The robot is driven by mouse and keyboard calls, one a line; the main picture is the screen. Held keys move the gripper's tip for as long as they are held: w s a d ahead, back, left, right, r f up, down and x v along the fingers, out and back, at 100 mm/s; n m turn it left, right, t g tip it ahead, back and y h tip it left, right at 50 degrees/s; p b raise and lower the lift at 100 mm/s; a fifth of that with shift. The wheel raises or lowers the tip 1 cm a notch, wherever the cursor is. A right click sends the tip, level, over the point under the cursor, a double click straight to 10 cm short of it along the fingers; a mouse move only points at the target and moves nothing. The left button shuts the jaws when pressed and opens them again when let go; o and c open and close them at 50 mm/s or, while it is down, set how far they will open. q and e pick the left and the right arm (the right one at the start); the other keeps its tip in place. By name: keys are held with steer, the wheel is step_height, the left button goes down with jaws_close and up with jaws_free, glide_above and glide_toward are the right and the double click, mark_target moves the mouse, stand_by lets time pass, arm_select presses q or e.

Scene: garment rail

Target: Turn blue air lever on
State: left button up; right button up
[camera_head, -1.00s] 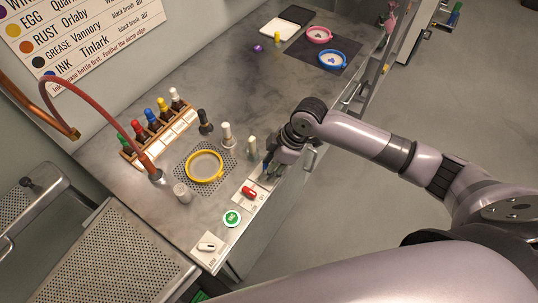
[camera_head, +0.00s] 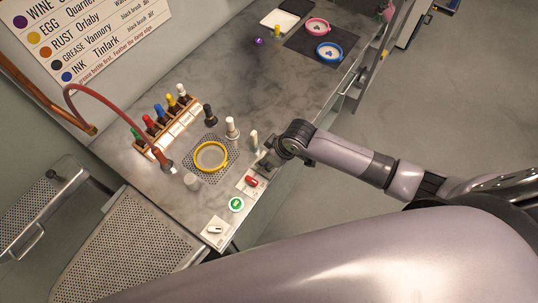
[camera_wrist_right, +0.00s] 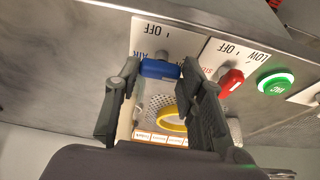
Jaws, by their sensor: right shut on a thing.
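The blue air lever (camera_wrist_right: 160,69) shows in the right wrist view, on a white plate marked OFF (camera_wrist_right: 150,30) with blue lettering, upside down in that view. My right gripper (camera_wrist_right: 160,75) has one dark finger on each side of the lever and is shut on it. In the head view my right gripper (camera_head: 267,160) is at the front edge of the counter, just beyond the red lever (camera_head: 251,181), and hides the blue lever. My left gripper is in neither view.
Beside the blue lever are the red lever and a green round button (camera_head: 236,204), then a white switch (camera_head: 215,230). A yellow-rimmed ring (camera_head: 226,157) and several upright bottles (camera_head: 159,112) stand behind. Blue and pink rings (camera_head: 329,60) lie on a dark mat.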

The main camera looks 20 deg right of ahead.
stand_by(0.4)
steer(key=o, duration=1.1)
steer(key=shift+o, duration=0.2)
steer(key=shift+r, duration=0.1)
steer(key=v, duration=1.1)
steer(key=shift+s+r, duration=0.25)
steer(key=shift+r, duration=0.1)
steer(key=shift+d, duration=0.1)
